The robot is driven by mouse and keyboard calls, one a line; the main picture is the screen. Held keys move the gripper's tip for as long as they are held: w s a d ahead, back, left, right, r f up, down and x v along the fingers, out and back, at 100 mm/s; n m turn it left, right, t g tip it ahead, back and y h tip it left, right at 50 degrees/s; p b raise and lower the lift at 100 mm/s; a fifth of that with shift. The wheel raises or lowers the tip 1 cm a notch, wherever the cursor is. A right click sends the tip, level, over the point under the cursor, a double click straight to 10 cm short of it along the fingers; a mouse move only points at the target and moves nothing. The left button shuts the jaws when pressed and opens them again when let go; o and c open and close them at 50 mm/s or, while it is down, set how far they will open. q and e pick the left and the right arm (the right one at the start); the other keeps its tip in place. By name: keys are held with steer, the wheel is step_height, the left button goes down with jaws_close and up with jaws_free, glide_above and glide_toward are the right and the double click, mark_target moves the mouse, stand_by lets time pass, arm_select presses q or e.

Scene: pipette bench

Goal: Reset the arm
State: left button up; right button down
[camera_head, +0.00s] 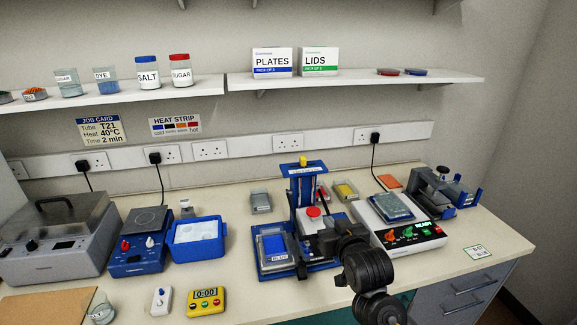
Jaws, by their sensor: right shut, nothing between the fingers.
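My right arm (368,268) is black and comes in from the bottom, right of centre. Its right gripper (306,248) is small and dark here, in front of the blue press-like stand (302,185) and just right of the blue-framed plate (273,248) on its base. The gripper is shut with nothing held. I cannot tell whether it touches the stand. The arm hides part of the stand's base and the bench front. My left gripper is not in view.
A white device with coloured knobs (409,234) stands close right of my arm. A blue tub (198,240), a hotplate (141,248), a yellow timer (205,301) and a grey lidded machine (55,243) stand left. Bare bench (480,225) shows at the right.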

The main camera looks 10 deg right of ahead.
steer(key=s+d+f+g, duration=0.1)
steer(key=s+f+g, duration=0.4)
steer(key=s+f, duration=1)
steer(key=s+d+f+n+g, duration=0.1)
steer(key=s+d+f+g, duration=0.2)
steer(key=s, duration=0.8)
steer(key=s+d+f+g, duration=0.1)
steer(key=s+f+g, duration=0.4)
steer(key=s, duration=0.6)
step_height(320, 180, down, 30)
steer(key=b, duration=0.3)
steer(key=s+d+f+g+h+b, duration=0.1)
steer(key=s+d+f+b, duration=0.2)
steer(key=s+f, duration=1.4)
steer(key=shift+f+n, duration=0.3)
steer(key=shift+f, duration=0.45)
